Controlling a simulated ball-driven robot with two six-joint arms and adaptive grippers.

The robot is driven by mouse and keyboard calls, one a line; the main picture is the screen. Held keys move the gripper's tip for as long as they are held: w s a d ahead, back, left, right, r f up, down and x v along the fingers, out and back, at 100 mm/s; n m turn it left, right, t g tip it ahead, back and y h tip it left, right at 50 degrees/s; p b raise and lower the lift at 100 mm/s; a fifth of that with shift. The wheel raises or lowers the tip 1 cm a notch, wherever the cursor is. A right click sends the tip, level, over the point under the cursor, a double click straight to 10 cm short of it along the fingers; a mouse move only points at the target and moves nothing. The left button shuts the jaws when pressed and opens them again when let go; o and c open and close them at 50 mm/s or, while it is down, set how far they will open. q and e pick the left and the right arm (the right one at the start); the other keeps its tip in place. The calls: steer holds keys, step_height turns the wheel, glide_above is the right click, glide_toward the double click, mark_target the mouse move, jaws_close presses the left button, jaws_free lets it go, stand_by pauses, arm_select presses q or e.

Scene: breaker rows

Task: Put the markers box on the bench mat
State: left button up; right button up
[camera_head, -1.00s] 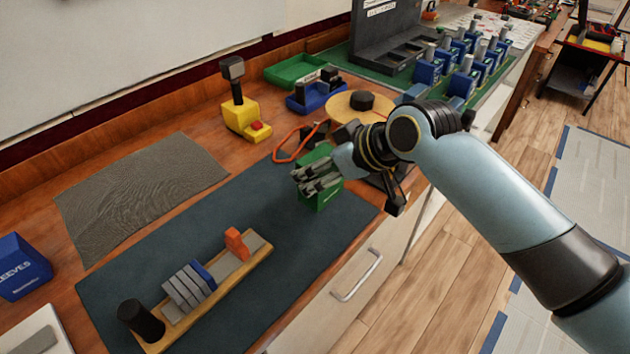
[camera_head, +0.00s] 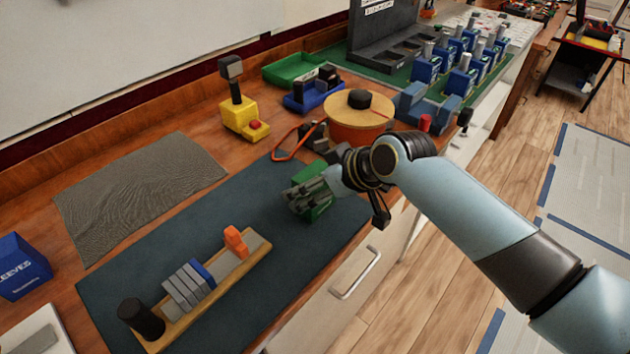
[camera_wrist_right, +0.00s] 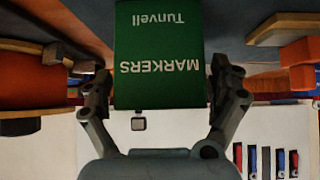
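The green markers box (camera_head: 319,205) is between the fingers of my right gripper (camera_head: 312,193), which is shut on it. In the right wrist view, the box (camera_wrist_right: 160,55) has its MARKERS label upside down, with a finger of the gripper (camera_wrist_right: 160,85) at each side. In the head view the box looks tilted and is over the right end of the dark blue bench mat (camera_head: 150,240). I cannot tell whether its underside touches the mat. The fingers partly cover it. My left gripper is not in view.
A wooden rail (camera_head: 210,300) with grey blocks, an orange block and a black cylinder lies on the mat. An orange cable loop (camera_head: 290,143), a round wooden-topped reel (camera_head: 345,120) and a yellow device (camera_head: 240,117) stand behind. The mat's middle is clear.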

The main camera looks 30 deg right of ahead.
steer(key=shift+r, duration=0.2)
steer(key=shift+s+d+r, duration=0.15)
steer(key=shift+s+r, duration=0.1)
steer(key=shift+s, duration=0.05)
steer(key=v, duration=1.1)
steer(key=shift+r, duration=0.1)
